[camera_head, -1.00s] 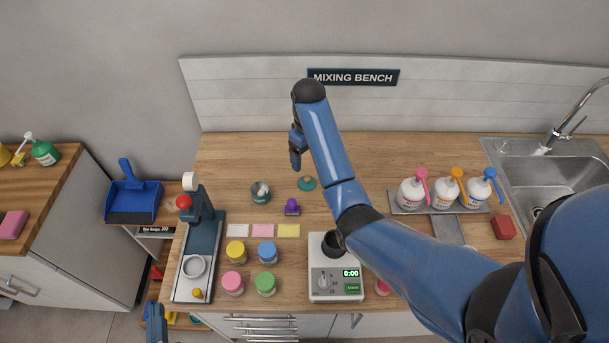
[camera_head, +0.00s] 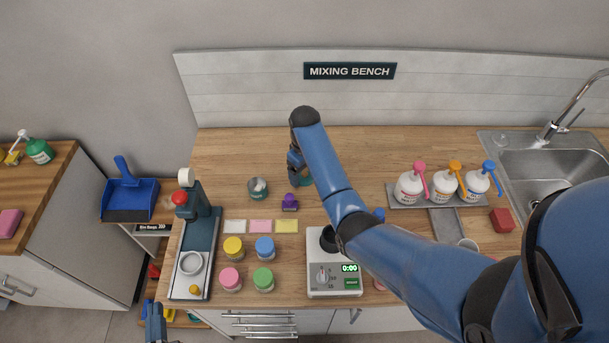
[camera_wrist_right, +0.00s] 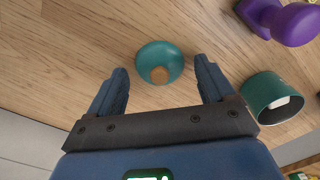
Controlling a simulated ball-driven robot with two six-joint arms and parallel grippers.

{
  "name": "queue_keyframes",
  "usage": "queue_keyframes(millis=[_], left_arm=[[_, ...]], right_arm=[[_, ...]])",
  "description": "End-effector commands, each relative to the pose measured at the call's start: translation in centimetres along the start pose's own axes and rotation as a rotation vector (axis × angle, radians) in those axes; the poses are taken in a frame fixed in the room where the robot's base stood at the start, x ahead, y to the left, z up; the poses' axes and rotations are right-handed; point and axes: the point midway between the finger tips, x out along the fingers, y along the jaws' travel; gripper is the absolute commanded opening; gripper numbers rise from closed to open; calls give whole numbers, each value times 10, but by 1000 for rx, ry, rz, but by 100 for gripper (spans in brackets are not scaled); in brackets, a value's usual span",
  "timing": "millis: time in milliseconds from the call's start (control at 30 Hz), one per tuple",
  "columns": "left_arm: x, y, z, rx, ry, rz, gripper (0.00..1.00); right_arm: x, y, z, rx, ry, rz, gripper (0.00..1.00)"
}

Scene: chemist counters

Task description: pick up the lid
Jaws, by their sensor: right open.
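The teal lid (camera_wrist_right: 150,50) with a round wooden knob lies on the wooden counter in the right wrist view, between and just beyond my open fingertips. In the head view the lid (camera_head: 306,181) shows only in part behind my right gripper (camera_head: 295,165). My right gripper (camera_wrist_right: 161,68) is open and empty above the counter, its fingers pointing at the lid; the remaining height is hard to judge. The teal jar (camera_wrist_right: 268,95), open with something white inside, stands to the right. My left gripper (camera_head: 155,325) shows only in part at the lower left edge; its jaws are unclear.
A purple object (camera_head: 290,202) stands near the lid. Pump bottles (camera_head: 410,185) on a tray are to the right. The counter behind the lid is clear.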

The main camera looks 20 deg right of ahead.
Motion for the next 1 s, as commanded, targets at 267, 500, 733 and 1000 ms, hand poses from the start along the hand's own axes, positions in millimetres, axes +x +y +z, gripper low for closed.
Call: queue_keyframes(millis=[267, 500, 733, 1000], left_arm=[[0, 0, -1, 0, 0, 0, 0], [0, 0, -1, 0, 0, 0, 0], [0, 0, -1, 0, 0, 0, 0], [0, 0, 0, 0, 0, 0, 0]], right_arm=[[6, 0, 0, 0, 1, 0, 83], [5, 0, 0, 0, 1, 0, 53], [6, 0, 0, 0, 0, 0, 18], [7, -1, 1, 0, -3, -2, 13]])
